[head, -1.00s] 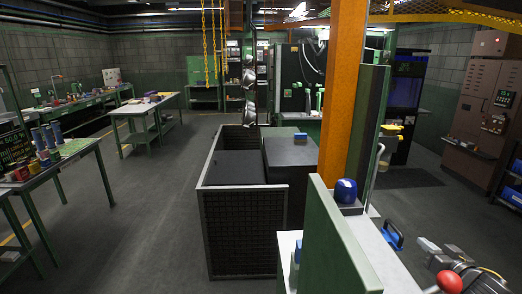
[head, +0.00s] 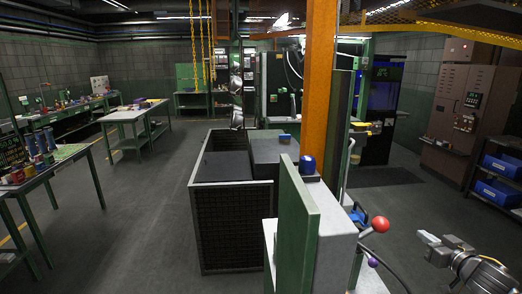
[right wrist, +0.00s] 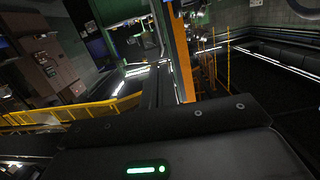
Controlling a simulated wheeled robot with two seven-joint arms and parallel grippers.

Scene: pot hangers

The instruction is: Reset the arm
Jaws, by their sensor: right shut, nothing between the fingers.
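My right gripper (head: 440,243) shows at the lower right of the head view, with its grey fingers together and nothing between them. It hangs in free air over the floor, right of the red-ball lever (head: 380,225) and apart from it. My left gripper is not in view. The right wrist view shows a tilted room and a dark housing with a green light across the bottom; no fingers can be made out there.
A grey-green machine (head: 296,240) with an orange post (head: 321,100) stands close in front. A dark bin (head: 235,235) is left of it. Silver pots (head: 238,90) hang behind. A brown cabinet (head: 460,110) and a rack with blue bins (head: 497,190) stand right. Open floor lies between.

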